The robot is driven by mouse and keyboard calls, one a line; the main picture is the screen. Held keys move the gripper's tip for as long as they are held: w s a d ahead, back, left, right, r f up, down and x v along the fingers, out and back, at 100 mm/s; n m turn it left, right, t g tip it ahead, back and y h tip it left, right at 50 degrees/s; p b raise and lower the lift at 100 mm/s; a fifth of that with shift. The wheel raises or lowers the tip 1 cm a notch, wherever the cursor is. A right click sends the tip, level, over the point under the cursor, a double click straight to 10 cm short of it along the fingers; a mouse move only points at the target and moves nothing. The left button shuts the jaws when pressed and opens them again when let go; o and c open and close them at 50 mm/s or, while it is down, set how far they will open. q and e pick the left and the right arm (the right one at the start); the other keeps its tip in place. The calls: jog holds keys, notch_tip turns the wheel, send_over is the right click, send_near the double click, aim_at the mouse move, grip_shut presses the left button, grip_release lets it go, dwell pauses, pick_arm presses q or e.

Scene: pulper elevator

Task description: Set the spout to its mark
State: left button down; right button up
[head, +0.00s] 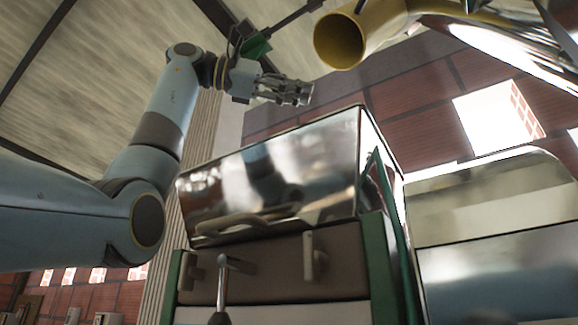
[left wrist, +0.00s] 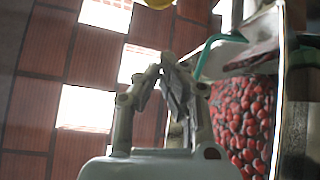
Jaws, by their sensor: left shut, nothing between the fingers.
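The spout seems to be the yellow pipe (head: 340,42) at the top of the head view, its round open mouth facing left and down. A small yellow piece (left wrist: 154,3) shows at the top edge of the left wrist view; I cannot tell if it is the same pipe. My left gripper (head: 306,93) is shut and empty, below and left of the pipe's mouth and apart from it. Its fingertips (left wrist: 166,66) meet in the left wrist view. I cannot make out a mark. My right gripper is not in view.
A shiny metal hood (head: 275,175) on a green-framed machine stands below my left gripper. A lever (head: 222,280) rises at its front. Another metal housing (head: 490,200) is at right. Red cherries (left wrist: 240,115) fill a container beside a teal bar (left wrist: 208,50).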

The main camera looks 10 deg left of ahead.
pick_arm(q)
jog(key=w+r+p+x, duration=0.1)
jog(key=p+x, duration=0.1)
jog(key=x, duration=0.4)
jog(key=s+p, duration=0.1)
jog(key=s, duration=0.3)
jog(key=shift+s+d, duration=0.15)
jog(key=shift+s, duration=0.05)
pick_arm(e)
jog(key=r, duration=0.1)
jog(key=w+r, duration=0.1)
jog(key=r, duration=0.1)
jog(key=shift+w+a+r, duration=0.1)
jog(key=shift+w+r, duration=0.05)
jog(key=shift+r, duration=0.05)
pick_arm(q)
jog(key=shift+s, duration=0.1)
